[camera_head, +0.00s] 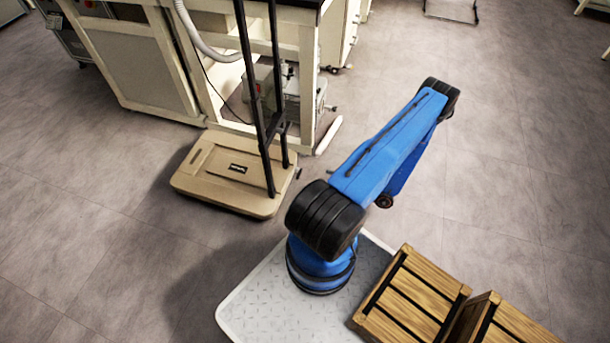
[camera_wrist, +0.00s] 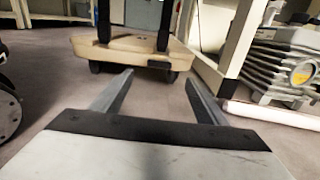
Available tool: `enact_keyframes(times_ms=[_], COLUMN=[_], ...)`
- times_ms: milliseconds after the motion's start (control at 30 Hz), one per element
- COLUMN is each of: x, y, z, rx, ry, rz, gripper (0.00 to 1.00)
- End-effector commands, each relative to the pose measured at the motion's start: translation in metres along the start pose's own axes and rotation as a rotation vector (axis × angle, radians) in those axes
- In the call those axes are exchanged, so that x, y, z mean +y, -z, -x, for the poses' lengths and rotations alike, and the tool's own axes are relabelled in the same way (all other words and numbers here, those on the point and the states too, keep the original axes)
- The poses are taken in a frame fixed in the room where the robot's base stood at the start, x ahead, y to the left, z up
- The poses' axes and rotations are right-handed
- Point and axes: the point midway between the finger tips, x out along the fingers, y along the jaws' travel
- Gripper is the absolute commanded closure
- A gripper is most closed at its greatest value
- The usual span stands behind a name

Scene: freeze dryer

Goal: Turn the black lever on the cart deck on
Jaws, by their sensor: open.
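The cart (camera_head: 208,190) has a low beige deck and tall black handle posts. It stands left of my blue arm in the head view. A small dark piece (camera_head: 237,168) lies on the deck; I cannot tell whether it is the lever or a label. In the wrist view, the deck (camera_wrist: 125,52) is ahead at the top, seen low from its edge, with black casters under it. No lever is clear there. My gripper (camera_wrist: 160,78) is open and empty, its fingers apart, short of the deck and not touching it. The head view does not show my gripper.
A beige bench frame (camera_head: 150,70) with a grey pump (camera_head: 290,88) on a lower shelf stands behind the cart. In the wrist view, the pump (camera_wrist: 285,70) and a pale bench foot (camera_wrist: 272,115) are at right. Wooden crates (camera_head: 415,297) sit at lower right. Floor at right is clear.

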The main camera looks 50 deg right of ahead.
Motion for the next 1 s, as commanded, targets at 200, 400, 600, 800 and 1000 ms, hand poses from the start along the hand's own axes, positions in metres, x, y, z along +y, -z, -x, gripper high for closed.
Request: enact_keyframes(times_ms=[200, 400, 600, 800, 1000], x=[0.001, 0.001, 0.001, 0.001, 0.001], y=[0.0, 0.0, 0.0, 0.0, 0.0], z=[-0.033, -0.062, -0.088, -0.109, -0.119], rx=[0.0, 0.001, 0.0, 0.0, 0.0], ry=[-0.004, -0.004, -0.004, -0.003, -0.001], rz=[-0.001, -0.001, -0.002, -0.001, -0.001], gripper=[0.33, 0.33, 0.33, 0.33, 0.33])
